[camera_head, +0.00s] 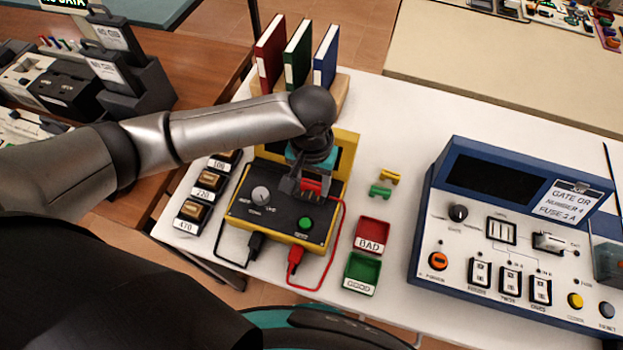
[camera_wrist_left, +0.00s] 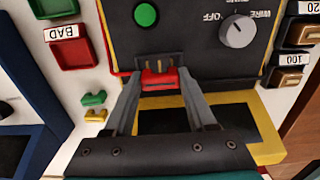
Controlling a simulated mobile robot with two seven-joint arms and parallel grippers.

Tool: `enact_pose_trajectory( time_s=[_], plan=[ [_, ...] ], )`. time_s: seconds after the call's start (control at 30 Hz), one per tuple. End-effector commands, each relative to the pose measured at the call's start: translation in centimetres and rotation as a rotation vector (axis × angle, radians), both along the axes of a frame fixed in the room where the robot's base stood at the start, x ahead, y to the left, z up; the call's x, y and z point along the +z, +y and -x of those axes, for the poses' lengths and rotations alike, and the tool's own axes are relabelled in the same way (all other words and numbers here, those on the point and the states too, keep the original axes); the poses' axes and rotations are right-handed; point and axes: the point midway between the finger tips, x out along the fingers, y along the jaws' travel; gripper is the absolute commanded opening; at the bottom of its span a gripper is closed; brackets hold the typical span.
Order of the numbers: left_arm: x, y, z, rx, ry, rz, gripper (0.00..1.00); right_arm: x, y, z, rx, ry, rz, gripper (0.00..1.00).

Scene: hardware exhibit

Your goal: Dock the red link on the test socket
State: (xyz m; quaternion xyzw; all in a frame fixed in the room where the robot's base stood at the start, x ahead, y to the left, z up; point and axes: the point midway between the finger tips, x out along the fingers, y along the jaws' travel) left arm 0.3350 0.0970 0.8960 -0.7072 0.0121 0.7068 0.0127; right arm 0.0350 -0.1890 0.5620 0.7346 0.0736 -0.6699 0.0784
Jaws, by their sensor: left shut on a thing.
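The red link (camera_wrist_left: 159,78) sits between the fingertips of my left gripper (camera_wrist_left: 158,84) in the left wrist view, and the jaws are shut on it. The test socket (camera_wrist_left: 163,61), with upright brass-coloured pins, is right beside the link on the black-and-yellow tester (camera_wrist_left: 195,70). I cannot tell whether link and pins touch. In the head view, my left gripper (camera_head: 301,185) is over the upper right of the tester panel (camera_head: 262,222), and the red link (camera_head: 312,187) partly shows there. The socket is hidden in that view. My right gripper is not in view.
Red BAD (camera_head: 372,220) and green GOOD (camera_head: 363,285) trays stand right of the tester, near yellow (camera_head: 389,176) and green (camera_head: 380,191) links. Red and black leads run at the tester's front. A blue instrument (camera_head: 500,285) stands at right; upright books (camera_head: 299,55) stand behind.

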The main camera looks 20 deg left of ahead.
Motion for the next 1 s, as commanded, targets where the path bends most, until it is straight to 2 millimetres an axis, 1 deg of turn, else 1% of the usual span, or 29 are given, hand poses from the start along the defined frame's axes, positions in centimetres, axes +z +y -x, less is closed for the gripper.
enact_pose_trajectory(
  time_s=[0.43,0.47,0.53,0.57,0.83,1.0],
  plan=[
    [-0.92,-0.01,0.03,0.0,0.001,0.0,0.04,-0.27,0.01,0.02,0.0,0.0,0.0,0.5],
    [-0.87,0.0,0.02,0.0,0.001,0.0,0.6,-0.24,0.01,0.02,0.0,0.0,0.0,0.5],
    [-0.85,-0.01,0.01,0.0,0.001,0.0,0.68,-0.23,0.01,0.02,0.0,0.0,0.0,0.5],
    [-0.85,-0.02,0.01,0.0,0.001,0.0,0.69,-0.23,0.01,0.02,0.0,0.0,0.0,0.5],
    [-0.79,-0.02,0.01,0.0,0.001,0.0,0.69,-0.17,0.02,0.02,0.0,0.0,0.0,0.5],
    [-0.09,-0.02,0.02,0.0,0.001,0.0,0.69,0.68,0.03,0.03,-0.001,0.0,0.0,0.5]
  ],
)
